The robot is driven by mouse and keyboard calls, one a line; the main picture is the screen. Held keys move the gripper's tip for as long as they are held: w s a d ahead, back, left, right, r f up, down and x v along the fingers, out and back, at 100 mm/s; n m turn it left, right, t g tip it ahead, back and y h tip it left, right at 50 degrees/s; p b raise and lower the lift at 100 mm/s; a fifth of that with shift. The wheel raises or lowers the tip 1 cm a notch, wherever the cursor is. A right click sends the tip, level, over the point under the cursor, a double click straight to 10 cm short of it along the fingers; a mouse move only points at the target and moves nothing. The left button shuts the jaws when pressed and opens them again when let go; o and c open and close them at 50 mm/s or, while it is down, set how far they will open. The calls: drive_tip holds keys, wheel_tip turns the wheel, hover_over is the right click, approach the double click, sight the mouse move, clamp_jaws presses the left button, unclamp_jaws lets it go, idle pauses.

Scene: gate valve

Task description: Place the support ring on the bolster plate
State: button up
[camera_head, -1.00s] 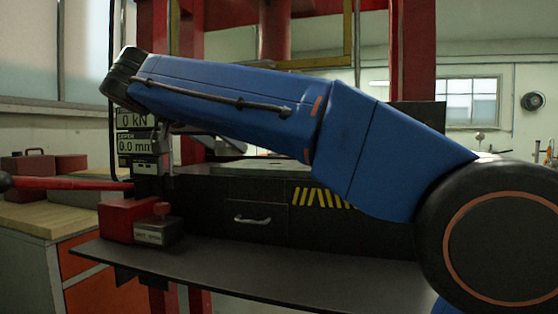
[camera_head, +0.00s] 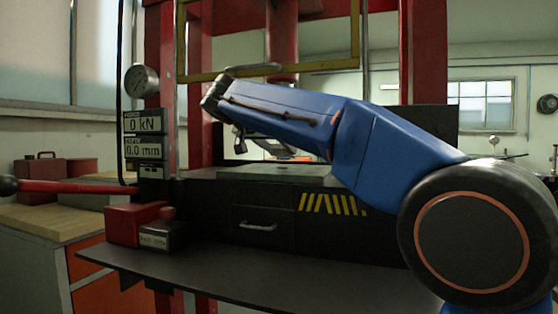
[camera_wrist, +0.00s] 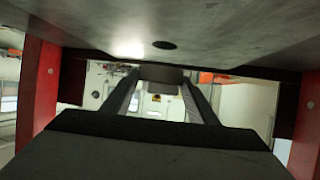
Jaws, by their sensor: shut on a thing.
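The bolster plate (camera_head: 290,173) is a flat grey slab across the press bed in the head view. In the wrist view its grey surface (camera_wrist: 225,28) fills the top of the picture, with a dark round hole in it. My gripper (camera_wrist: 160,80) has its two fingers closing on a dark grey piece (camera_wrist: 160,73), seen edge-on. It is likely the support ring, but its round shape does not show. The held piece appears close to the plate's surface; I cannot tell whether they touch.
Red press uprights (camera_head: 200,85) flank the opening, also in the wrist view (camera_wrist: 38,90). A gauge (camera_head: 141,81) and displays reading 0 kN and 0.0 mm (camera_head: 143,135) stand at left. A red pump (camera_head: 130,222) with a long lever sits on the dark front shelf (camera_head: 270,275).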

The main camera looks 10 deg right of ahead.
drive_tip(key=shift+f, duration=1.7)
drive_tip(key=shift+f, duration=0.1)
drive_tip(key=o, duration=1.6)
drive_tip(key=shift+c, duration=0.2)
drive_tip(key=v, duration=1.2)
